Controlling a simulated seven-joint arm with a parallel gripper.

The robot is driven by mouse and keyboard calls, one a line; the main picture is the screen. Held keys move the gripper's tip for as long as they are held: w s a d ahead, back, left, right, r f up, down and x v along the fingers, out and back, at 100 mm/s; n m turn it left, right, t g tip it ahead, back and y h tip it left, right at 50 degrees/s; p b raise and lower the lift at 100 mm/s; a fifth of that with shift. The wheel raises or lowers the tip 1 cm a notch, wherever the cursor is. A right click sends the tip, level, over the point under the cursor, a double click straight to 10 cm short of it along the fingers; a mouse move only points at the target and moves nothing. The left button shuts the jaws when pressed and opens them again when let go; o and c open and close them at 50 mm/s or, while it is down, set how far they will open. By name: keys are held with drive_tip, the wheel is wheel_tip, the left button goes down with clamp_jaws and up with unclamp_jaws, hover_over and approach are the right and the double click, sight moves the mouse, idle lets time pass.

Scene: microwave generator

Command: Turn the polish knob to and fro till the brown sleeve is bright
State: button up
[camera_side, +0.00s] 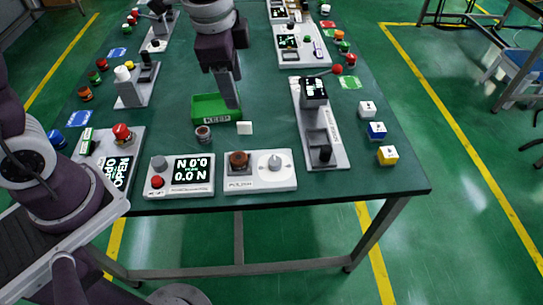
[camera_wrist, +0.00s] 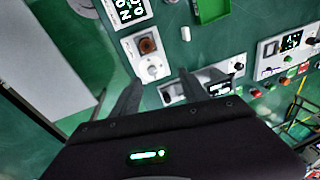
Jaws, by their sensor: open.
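The polish station (camera_side: 258,184) is a white block near the table's front edge. The brown sleeve (camera_side: 239,159) sits on its left part, looking dull and dark brown. The pale round polish knob (camera_side: 275,163) is on its right part. In the wrist view, the sleeve (camera_wrist: 147,46) and the knob (camera_wrist: 152,70) show just beyond the fingers, left of centre. My gripper (camera_side: 232,104) is open and empty, pointing down above the green tray, behind and above the station. In the wrist view, my gripper's fingers (camera_wrist: 160,78) are spread apart and touch nothing.
The green KEEP tray (camera_side: 202,121) lies behind the station, with a small dark ring-like part (camera_side: 203,135) and a white block (camera_side: 245,128) nearby. A force display box (camera_side: 180,190) stands left. A grey press-like device (camera_side: 321,150) stands right, with several coloured cubes beyond it.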

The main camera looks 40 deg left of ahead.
sight(275, 161)
drive_tip(key=w+d+f+m, duration=0.1)
drive_tip(key=d+f+m, duration=0.1)
drive_tip(key=f, duration=0.3)
drive_tip(key=w+d+f+m+g, duration=0.1)
drive_tip(key=w+d+f, duration=0.1)
drive_tip(key=f, duration=0.2)
drive_tip(key=w+d+f+m+g, duration=0.1)
drive_tip(key=w+f+m, duration=0.1)
drive_tip(key=f, duration=0.3)
drive_tip(key=shift+w+d+f+m+h, duration=0.2)
drive_tip(key=shift+d+f+m+h, duration=0.1)
drive_tip(key=shift+d+f, duration=0.1)
wheel_tip(275, 161, down, 7)
drive_tip(key=shift+f, duration=0.15)
drive_tip(key=shift+c, duration=0.4)
clamp_jaws()
